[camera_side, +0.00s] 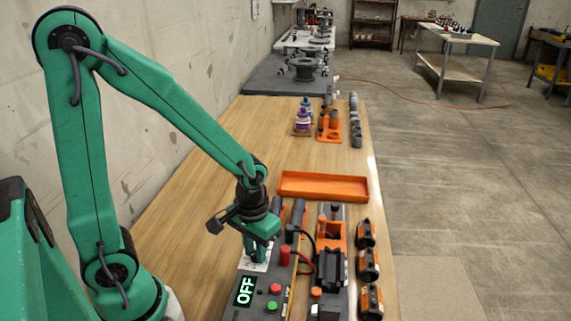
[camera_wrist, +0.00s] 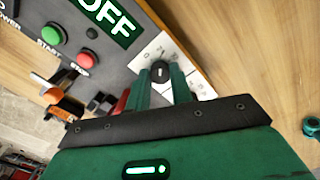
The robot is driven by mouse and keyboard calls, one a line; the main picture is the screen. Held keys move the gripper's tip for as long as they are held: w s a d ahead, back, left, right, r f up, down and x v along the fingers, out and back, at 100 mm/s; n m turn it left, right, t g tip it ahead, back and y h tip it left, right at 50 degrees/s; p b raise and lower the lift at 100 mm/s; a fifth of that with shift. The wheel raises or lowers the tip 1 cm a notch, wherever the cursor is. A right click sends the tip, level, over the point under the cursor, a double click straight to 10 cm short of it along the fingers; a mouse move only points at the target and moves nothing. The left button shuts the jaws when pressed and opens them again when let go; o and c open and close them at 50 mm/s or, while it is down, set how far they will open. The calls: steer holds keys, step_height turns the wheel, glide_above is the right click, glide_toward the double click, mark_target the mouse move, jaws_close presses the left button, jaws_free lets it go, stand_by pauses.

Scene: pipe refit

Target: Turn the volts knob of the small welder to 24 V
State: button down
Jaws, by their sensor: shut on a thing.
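The small welder (camera_side: 262,300) sits on the near part of the wooden bench. Its display (camera_side: 244,291) reads OFF; the display (camera_wrist: 107,18) also shows at the top of the wrist view. The volts knob (camera_wrist: 160,71) is small, round and black with a light pointer mark, on a white dial plate (camera_wrist: 148,56). My gripper (camera_wrist: 162,82) is shut on the knob, one green finger on each side. The fingers hide part of the dial, and its numbers are too small to read. In the side view my gripper (camera_side: 258,254) points down at the dial and hides the knob.
Red and green buttons (camera_wrist: 52,34) sit beside the display. A red plug and cable (camera_side: 300,256) stand right of my gripper. An orange tray (camera_side: 322,186) lies behind. Several orange-black clamps (camera_side: 368,264) line the right edge. Bare bench (camera_side: 200,215) lies to the left.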

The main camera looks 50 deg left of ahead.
mark_target(255, 253)
stand_by(0.3)
steer(key=c, duration=1.2)
jaws_free()
steer(key=shift+c, duration=0.2)
steer(key=shift+r, duration=0.15)
steer(key=shift+r, duration=3.8)
